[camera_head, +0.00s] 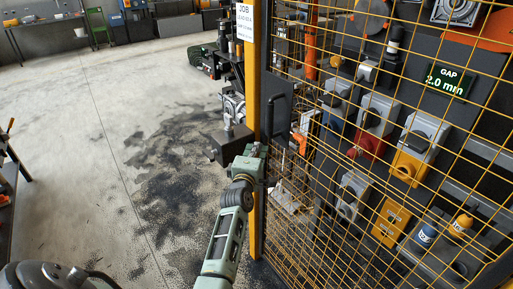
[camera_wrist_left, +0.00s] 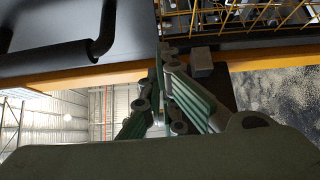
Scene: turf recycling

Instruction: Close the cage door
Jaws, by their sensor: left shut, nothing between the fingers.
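The cage door (camera_head: 345,195) is yellow wire mesh and fills the right of the head view. A yellow upright (camera_head: 254,90) stands at its left edge; I cannot tell how far the door stands from its closed position. A black bar handle (camera_head: 270,118) sits just right of the upright. It appears large at the upper left of the left wrist view (camera_wrist_left: 50,54). My left gripper (camera_head: 253,153) is shut and empty, close to the upright and below the handle. Its green linkage shows in the left wrist view (camera_wrist_left: 170,85); contact with the door is unclear. My right gripper is out of view.
Behind the mesh are switch boxes (camera_head: 415,145) and a green "GAP 2.0 mm" display (camera_head: 451,81). Dark machinery with a vise (camera_head: 232,105) stands just left of the upright. The concrete floor (camera_head: 100,130), with dark stains, is open to the left.

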